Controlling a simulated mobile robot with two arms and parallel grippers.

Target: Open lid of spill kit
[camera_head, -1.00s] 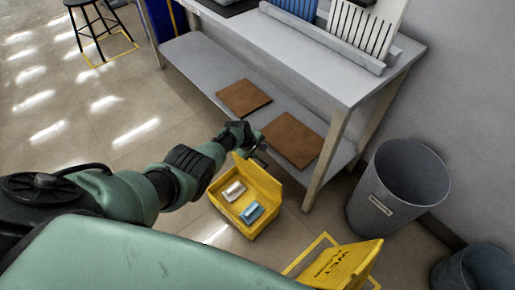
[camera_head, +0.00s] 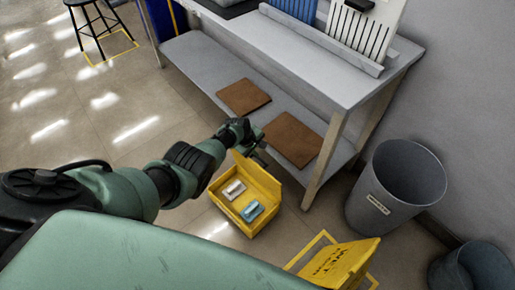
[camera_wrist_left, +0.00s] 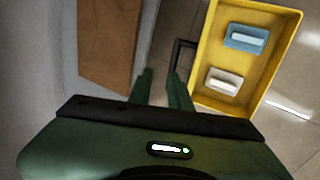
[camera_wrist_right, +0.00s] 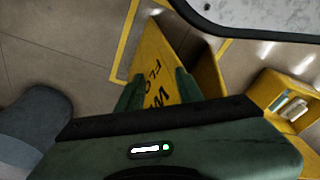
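The spill kit is a yellow box (camera_head: 265,220) on the floor beside the bench, with its lid (camera_head: 257,173) standing raised and its inside showing. A white pack (camera_head: 233,190) and a blue pack (camera_head: 252,211) lie inside; the left wrist view also shows the box (camera_wrist_left: 209,60). A dark handle (camera_wrist_left: 184,42) sticks out from the lid side. My left gripper (camera_wrist_left: 161,82) is open at that side, its right finger close to the handle; contact is unclear. My right gripper (camera_wrist_right: 157,85) is open and empty above a yellow wet-floor sign (camera_wrist_right: 155,62).
A grey bench (camera_head: 300,65) with a lower shelf holding two brown boards (camera_head: 292,139) stands directly behind the kit. A grey waste bin (camera_head: 390,190) and a darker bin (camera_head: 470,270) are at right. The wet-floor sign (camera_head: 340,264) stands at the front. Open floor lies left.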

